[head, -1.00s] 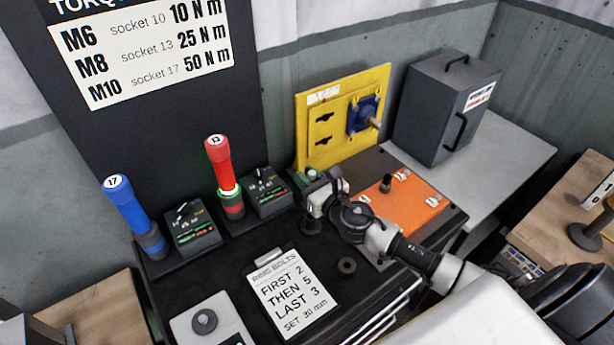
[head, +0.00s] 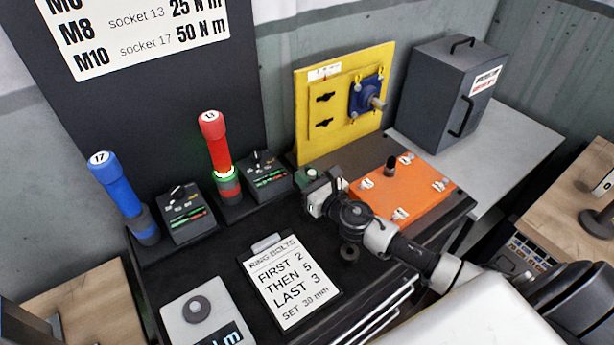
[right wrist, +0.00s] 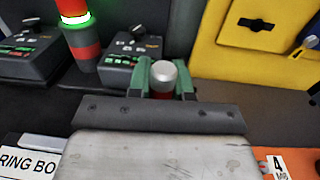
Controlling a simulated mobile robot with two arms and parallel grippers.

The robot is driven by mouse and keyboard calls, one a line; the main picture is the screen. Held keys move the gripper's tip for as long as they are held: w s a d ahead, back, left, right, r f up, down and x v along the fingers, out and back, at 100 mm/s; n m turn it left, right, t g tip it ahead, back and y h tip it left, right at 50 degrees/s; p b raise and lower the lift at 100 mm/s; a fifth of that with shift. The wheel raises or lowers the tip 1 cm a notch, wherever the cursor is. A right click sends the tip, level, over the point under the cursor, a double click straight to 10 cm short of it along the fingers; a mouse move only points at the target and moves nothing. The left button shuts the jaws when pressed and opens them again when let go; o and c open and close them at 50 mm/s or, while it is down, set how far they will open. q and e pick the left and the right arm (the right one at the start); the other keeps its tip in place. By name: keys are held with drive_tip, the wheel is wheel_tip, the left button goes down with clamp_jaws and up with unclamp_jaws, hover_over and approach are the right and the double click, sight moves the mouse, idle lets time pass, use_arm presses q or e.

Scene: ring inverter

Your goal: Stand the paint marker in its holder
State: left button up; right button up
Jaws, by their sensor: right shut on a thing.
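My right gripper (head: 308,178) is over the back of the black bench top, near the small grey box beside the red driver. In the right wrist view its green fingers (right wrist: 164,82) are shut on a small upright cylinder with a silver-grey top and red below, which I take to be the paint marker (right wrist: 163,73). Its lower part is hidden behind the gripper body. In the head view the marker is too small and covered to make out. I cannot pick out its holder with certainty. My left gripper is not in view.
A red driver (head: 216,145) and a blue driver (head: 118,185) stand beside grey control boxes. A yellow board (head: 345,145) stands behind my right gripper. An orange panel (head: 425,190) lies to its right.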

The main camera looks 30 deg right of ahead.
drive_tip(key=shift+f, duration=0.2)
drive_tip(key=o, duration=0.8)
drive_tip(key=s+d+b, duration=0.2)
drive_tip(key=s+b, duration=0.1)
drive_tip(key=s, duration=0.7)
drive_tip(key=shift+s, duration=0.3)
drive_tip(key=shift+s+f, duration=0.1)
